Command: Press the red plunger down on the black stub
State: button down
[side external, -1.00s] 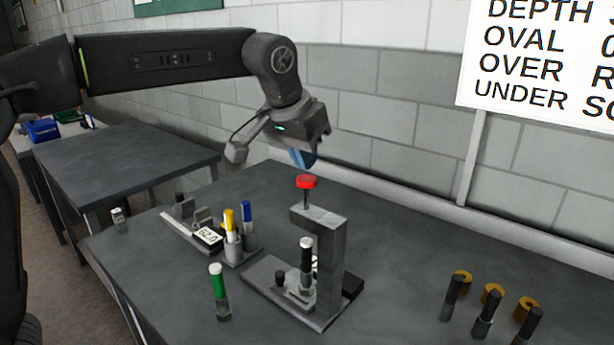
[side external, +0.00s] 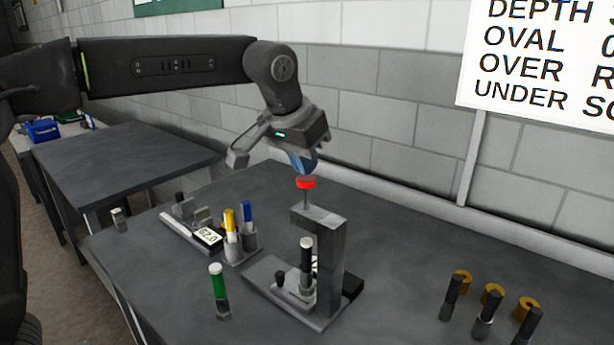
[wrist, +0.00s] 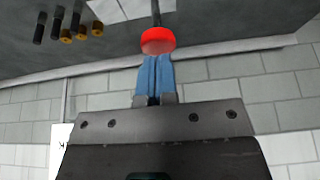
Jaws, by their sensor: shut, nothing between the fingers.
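The red plunger (side external: 307,183) is a red cap on a thin rod, standing raised above the grey press frame (side external: 330,262). The black stub (side external: 306,254) has a white top and stands upright in the press, below the frame's arm. My gripper (side external: 306,172) is shut and empty, its blue fingers pointing down just over the red cap. In the wrist view the red cap (wrist: 158,40) lies right at the tips of my blue fingers (wrist: 155,62). I cannot tell whether they touch it. The stub is not visible in the wrist view.
A green stub (side external: 218,290) stands left of the press. A holder with yellow (side external: 230,220) and blue (side external: 247,216) markers and a gauge (side external: 208,236) is behind it. Several dark stubs and brass rings (side external: 492,292) stand at right. The table between is clear.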

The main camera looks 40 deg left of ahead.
aim_at(304, 180)
jog(key=shift+f, duration=1.95)
jog(key=shift+r, duration=4.55)
